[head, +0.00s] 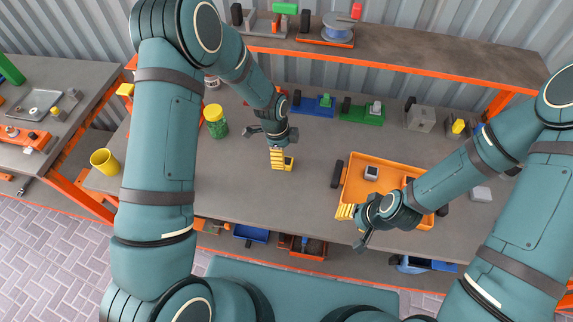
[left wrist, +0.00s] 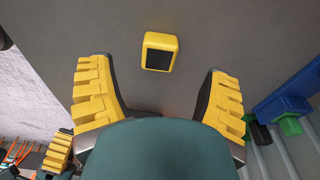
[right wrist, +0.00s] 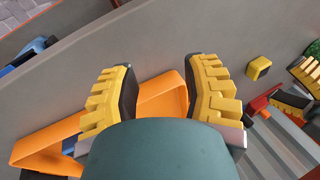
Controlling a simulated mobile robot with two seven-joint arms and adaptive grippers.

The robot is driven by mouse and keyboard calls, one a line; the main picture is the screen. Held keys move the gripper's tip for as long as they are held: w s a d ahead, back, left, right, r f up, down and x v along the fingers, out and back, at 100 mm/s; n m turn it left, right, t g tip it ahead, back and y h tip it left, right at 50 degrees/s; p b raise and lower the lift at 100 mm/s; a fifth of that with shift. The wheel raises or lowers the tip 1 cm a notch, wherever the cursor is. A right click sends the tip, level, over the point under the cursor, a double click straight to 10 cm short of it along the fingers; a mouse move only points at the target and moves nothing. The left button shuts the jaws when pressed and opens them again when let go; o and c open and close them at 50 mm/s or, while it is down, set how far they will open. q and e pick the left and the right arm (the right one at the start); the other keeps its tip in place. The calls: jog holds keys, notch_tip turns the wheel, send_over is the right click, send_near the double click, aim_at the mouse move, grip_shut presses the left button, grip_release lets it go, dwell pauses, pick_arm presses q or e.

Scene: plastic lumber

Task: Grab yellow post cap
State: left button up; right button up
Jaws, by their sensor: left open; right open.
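The yellow post cap (head: 289,163) is a small square cap with a dark opening. It lies on the grey workbench beside the yellow-padded fingers of my left gripper (head: 268,150). In the left wrist view the cap (left wrist: 159,51) lies beyond the fingertips, roughly midway between them and apart from both. My left gripper is open and empty. My right gripper (head: 353,225) is open and empty at the near left edge of the orange tray (head: 384,165). In the right wrist view the cap (right wrist: 258,68) lies outside the right finger.
Blue (head: 313,107) and green (head: 361,113) fixtures stand behind. Another yellow piece (head: 457,127) sits at the right. The bench between cap and tray is clear.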

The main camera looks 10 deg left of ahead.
aim_at(286, 161)
pick_arm(q)
jog(key=shift+d+f+b, duration=0.2)
jog(key=shift+f+b, duration=0.15)
jog(key=shift+f, duration=0.55)
jog(key=shift+d+f+b, duration=0.15)
jog(key=shift+f+b, duration=0.2)
jog(key=shift+f, duration=0.5)
jog(key=shift+d+f+b, duration=0.2)
jog(key=shift+f+b, duration=0.15)
jog(key=shift+f, duration=0.55)
pick_arm(e)
jog(key=shift+w+f, duration=0.1)
jog(key=shift+f, duration=1.1)
pick_arm(q)
jog(key=shift+r, duration=0.1)
pick_arm(e)
jog(key=shift+r, duration=0.1)
pick_arm(q)
jog(key=c, duration=1.2)
